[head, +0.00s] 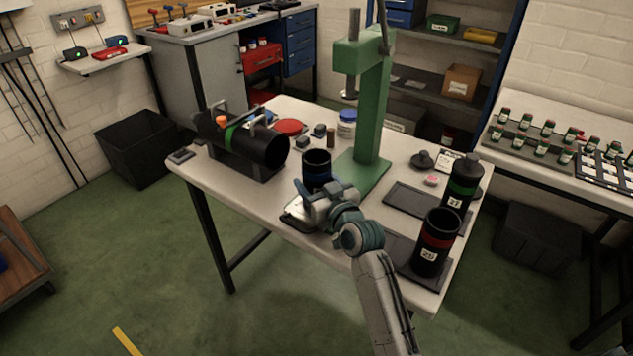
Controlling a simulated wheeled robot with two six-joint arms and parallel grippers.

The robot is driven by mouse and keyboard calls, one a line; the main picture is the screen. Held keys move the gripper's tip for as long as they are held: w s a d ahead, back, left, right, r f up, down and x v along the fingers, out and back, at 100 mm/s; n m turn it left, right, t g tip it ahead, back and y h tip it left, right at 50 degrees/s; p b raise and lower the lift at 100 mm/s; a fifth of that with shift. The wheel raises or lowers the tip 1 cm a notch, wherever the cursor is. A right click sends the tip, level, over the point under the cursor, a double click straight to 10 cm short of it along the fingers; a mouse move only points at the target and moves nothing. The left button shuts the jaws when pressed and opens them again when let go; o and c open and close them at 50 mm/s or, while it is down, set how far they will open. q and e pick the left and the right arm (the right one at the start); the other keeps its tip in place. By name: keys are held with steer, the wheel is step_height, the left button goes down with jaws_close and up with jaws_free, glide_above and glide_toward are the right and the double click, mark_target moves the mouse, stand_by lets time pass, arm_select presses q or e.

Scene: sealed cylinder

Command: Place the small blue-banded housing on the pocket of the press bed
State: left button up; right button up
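The small blue-banded housing (317,160) is a black open-topped cylinder standing upright near the table's middle, left of the green press. A blue band shows low on its side, and its lower part is hidden by my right gripper (323,192). The gripper is right at the housing's near side; whether its fingers are closed on it cannot be told. The press has a tall green column (368,110) and a flat green bed (368,178). No pocket can be made out on the bed. My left gripper is not in view.
A large black cylinder with a green band (248,140) lies in a cradle at left. Black housings with a green band (461,185) and a red band (436,243) stand at right. A dark mat (415,203) lies bare. A red disc (291,127) and white jar (347,122) sit behind.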

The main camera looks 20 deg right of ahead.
steer(key=shift+o, duration=1.3)
steer(key=shift+r, duration=0.1)
steer(key=shift+s+d, duration=0.1)
steer(key=shift+s, duration=0.3)
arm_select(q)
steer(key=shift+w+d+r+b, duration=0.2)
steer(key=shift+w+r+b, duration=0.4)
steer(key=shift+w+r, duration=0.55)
arm_select(e)
steer(key=s+d, duration=0.2)
steer(key=s, duration=0.9)
